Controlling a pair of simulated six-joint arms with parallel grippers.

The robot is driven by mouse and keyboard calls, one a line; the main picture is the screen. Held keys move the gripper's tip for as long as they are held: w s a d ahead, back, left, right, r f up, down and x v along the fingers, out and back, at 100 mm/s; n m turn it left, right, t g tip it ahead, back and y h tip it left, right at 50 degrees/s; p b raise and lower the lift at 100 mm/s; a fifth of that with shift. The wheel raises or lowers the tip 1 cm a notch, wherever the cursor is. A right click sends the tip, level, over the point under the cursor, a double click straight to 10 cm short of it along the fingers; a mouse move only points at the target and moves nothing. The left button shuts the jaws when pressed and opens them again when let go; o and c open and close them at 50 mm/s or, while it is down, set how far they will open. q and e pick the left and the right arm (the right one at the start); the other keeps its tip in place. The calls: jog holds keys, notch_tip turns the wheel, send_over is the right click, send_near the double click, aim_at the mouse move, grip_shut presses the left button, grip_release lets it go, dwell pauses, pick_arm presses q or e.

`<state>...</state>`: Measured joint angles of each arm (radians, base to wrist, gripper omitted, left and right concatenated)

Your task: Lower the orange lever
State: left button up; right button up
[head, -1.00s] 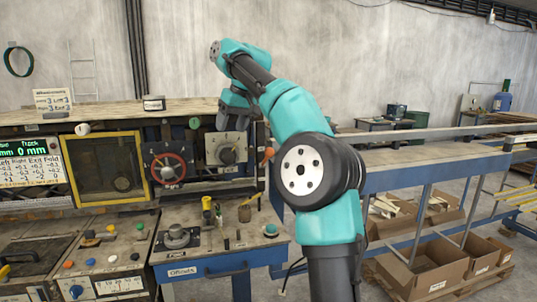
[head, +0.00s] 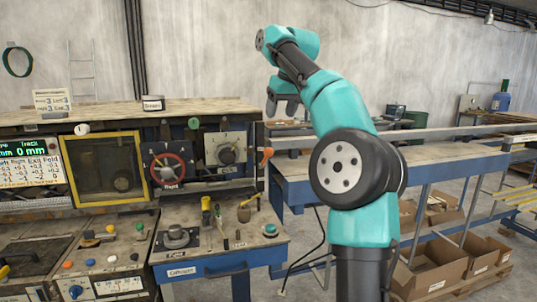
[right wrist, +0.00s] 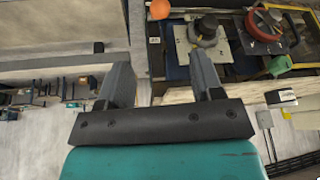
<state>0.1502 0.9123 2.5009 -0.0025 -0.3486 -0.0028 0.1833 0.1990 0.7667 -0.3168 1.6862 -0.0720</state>
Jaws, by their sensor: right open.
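The orange lever (head: 267,154) sticks out from the right end of the machine panel in the head view. Its round orange knob (right wrist: 159,9) shows at the top of the right wrist view, beyond and between the two fingers. My right gripper (head: 283,107) is open and empty. It hangs above and slightly right of the lever, clear of it. In the right wrist view the two fingers (right wrist: 160,84) stand wide apart with nothing between them. My left gripper does not show in either view.
The machine panel (head: 206,152) carries a red handwheel (head: 171,171) and a grey dial plate (head: 227,150) left of the lever. A small side table (head: 225,246) holds knobs and tools below. A blue workbench (head: 400,165) stands to the right.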

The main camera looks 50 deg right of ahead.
aim_at(268, 151)
jog(key=x, duration=1.5)
jog(key=shift+f, duration=0.35)
grip_shut()
